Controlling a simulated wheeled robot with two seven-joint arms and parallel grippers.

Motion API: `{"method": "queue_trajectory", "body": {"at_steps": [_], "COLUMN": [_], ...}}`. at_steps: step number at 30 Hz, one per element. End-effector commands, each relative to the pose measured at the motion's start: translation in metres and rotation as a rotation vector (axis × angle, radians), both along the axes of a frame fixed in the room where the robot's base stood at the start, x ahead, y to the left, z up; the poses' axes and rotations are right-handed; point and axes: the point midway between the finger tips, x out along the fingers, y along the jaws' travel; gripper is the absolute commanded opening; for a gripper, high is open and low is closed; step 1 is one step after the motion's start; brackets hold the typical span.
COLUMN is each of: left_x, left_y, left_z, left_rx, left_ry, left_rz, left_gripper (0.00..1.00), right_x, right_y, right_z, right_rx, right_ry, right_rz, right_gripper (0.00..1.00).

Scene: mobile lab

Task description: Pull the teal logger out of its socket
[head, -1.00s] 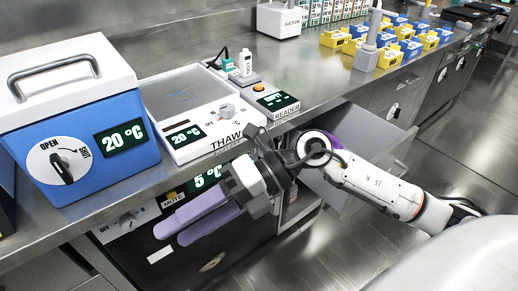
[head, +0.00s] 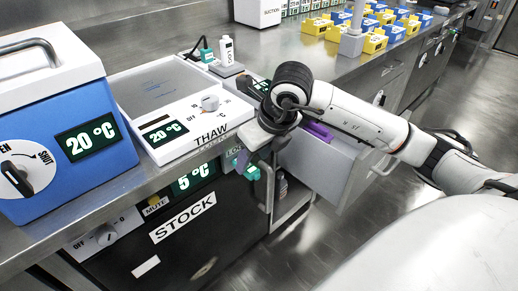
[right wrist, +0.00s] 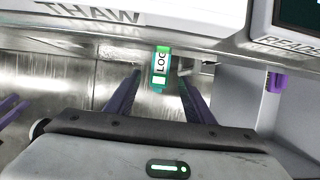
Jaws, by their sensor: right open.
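The teal logger (right wrist: 160,66), with a pale label reading LOG, shows in the right wrist view below the THAW unit's edge. In the head view a teal part of it (head: 243,162) shows at the cabinet front, beside my right wrist. My right gripper (right wrist: 158,77) is open, with one purple finger on each side of the logger in the wrist view. I cannot tell how deep the logger lies between the fingers, and no contact shows. The socket is not clearly visible. My left gripper is not in view.
The THAW unit (head: 178,128) stands on the counter above the logger. The STOCK cabinet (head: 215,238) is below, and an open drawer (head: 322,168) with something purple in it is to the right. A blue box (head: 65,175) stands at left. Open floor lies at right.

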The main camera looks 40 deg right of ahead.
Motion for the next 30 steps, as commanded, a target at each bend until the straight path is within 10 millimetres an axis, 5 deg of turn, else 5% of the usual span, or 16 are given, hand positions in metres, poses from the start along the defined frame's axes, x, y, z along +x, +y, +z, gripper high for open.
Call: {"method": "queue_trajectory", "body": {"at_steps": [6,18,26,30], "left_x": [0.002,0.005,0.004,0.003], "left_y": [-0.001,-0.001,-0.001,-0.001], "left_z": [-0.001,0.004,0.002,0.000], "left_rx": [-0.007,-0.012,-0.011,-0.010], "left_ry": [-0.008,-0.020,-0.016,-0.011], "left_rz": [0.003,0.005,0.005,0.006], "left_gripper": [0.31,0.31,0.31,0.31], "right_x": [0.010,0.014,0.013,0.013], "right_y": [0.002,0.001,0.001,0.001], "right_z": [-0.027,-0.034,-0.033,-0.033], "right_rx": [0.002,0.001,0.001,0.001], "right_ry": [0.001,0.000,0.000,0.000], "right_rz": [0.001,0.001,0.001,0.001], "right_gripper": [0.48,0.48,0.06,0.04]}}
